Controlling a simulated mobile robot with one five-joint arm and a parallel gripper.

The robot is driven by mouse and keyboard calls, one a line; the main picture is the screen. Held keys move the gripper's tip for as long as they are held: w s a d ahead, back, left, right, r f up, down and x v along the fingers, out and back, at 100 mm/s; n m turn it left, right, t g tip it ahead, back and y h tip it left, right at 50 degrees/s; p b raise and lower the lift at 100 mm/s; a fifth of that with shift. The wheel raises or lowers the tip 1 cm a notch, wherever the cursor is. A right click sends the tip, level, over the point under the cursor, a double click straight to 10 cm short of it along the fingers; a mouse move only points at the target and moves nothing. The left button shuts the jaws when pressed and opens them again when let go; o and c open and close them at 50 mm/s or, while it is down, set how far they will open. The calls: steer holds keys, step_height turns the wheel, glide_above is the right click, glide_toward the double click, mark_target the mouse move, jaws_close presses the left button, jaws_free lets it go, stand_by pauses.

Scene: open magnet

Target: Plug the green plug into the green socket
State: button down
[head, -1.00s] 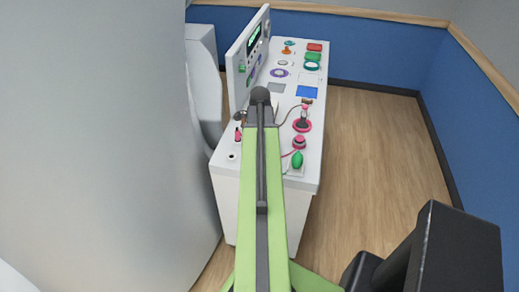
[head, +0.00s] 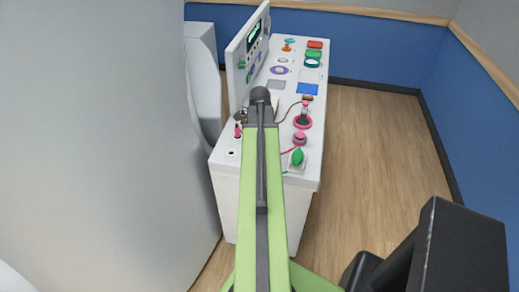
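A green rounded piece (head: 298,157) stands on a white square base at the near right corner of the white console. A thin green line shows beside it and runs behind my arm. A small green part (head: 242,64) sits on the face of the upright panel. I cannot tell which green part is the plug and which the socket. My green arm reaches straight over the console, its dark end over the middle of the top. My gripper is not visible; the arm hides the area beneath it.
The white console (head: 318,130) carries pink pieces (head: 302,122), a blue square (head: 307,89), a purple ring (head: 279,70) and several coloured parts. An upright panel (head: 235,80) stands along its left side. A large pale curved body (head: 100,140) fills the left. Wood floor (head: 370,150) is clear at right.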

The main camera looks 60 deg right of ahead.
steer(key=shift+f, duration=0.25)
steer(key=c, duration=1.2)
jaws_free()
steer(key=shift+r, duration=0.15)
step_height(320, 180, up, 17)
steer(key=p, duration=1.7)
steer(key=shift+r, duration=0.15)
